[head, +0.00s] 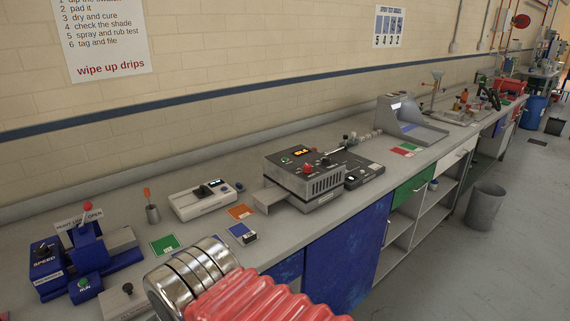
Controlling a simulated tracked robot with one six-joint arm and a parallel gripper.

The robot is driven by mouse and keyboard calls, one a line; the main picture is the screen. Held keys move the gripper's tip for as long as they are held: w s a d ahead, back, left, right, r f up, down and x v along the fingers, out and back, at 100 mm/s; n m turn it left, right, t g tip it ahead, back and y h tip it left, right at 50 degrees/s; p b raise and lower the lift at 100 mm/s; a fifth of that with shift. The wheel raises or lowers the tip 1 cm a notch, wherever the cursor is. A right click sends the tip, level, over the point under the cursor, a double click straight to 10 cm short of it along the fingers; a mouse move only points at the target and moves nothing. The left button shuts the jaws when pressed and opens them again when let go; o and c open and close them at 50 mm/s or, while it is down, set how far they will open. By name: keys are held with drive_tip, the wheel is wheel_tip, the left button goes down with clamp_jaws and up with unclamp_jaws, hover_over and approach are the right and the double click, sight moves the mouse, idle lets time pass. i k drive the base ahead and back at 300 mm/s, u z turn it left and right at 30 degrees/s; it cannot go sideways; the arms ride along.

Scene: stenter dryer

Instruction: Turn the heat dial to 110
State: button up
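The dryer (305,178), a grey box with a dark sloped top, stands on the bench in the middle of the head view. Its top has a lit orange display (300,152), a green button (285,159), a red knob (308,169) and small dark controls beside it. Which of these is the heat dial, and its setting, are too small to tell. A flat metal tray (268,198) sticks out of its left side. My gripper is not in view; only a part of my arm, with red bellows and silver rings, shows at the bottom, well short of the dryer.
A blue machine (85,250) with a speed knob stands at the left. A white meter (203,200) and coloured cards (165,244) lie left of the dryer. A dark unit (358,170) adjoins it on the right. A grey bin (484,206) stands on the open floor.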

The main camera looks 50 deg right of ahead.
sight(308, 169)
drive_tip(key=u, duration=1.75)
drive_tip(key=k, duration=1.35)
drive_tip(key=z, duration=1.65)
